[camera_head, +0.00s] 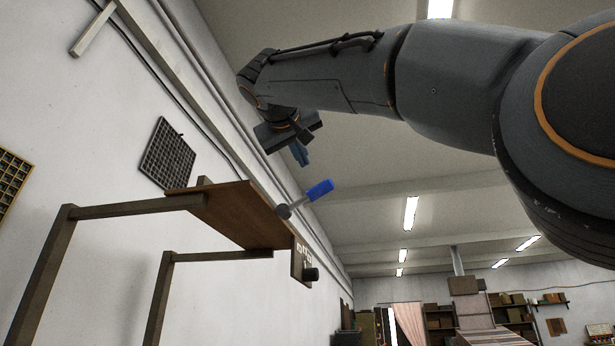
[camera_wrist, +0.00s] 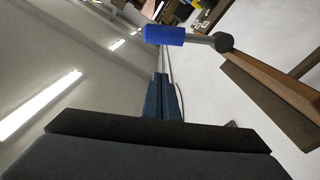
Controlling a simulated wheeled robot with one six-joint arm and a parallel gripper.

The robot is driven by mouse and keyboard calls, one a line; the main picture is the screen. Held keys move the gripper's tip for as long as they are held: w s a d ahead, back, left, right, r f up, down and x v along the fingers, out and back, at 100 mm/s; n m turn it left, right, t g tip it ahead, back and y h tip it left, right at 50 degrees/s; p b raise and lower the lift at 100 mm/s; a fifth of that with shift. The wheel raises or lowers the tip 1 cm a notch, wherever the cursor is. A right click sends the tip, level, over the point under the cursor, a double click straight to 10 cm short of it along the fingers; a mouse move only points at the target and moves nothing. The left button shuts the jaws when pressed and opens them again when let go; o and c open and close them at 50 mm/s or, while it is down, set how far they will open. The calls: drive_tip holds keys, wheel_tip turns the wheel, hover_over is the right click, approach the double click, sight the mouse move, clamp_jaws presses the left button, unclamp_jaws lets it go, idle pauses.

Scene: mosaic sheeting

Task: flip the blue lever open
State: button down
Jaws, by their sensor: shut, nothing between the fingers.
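The blue lever (camera_head: 320,190) has a blue grip on a grey rod that runs from a dark round pivot (camera_head: 284,211). The pivot sits at the edge of a brown wooden board (camera_head: 232,212). In the wrist view the blue grip (camera_wrist: 164,35) is ahead of the fingers, with the rod and pivot (camera_wrist: 223,42) to its right. My gripper (camera_head: 301,157) is shut and empty, above and a little left of the blue grip, with a gap between them. Its bluish fingers also show together in the wrist view (camera_wrist: 161,78).
A dark frame (camera_head: 110,208) supports the board. A black knob (camera_head: 311,274) sticks out from a small panel below it. A pale wall with a black grid panel (camera_head: 167,153) stands at the left. Shelves (camera_head: 507,308) are far off. Space right of the lever looks clear.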

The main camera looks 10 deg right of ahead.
drive_tip(key=shift+v, duration=1.75)
drive_tip(key=shift+d, duration=0.15)
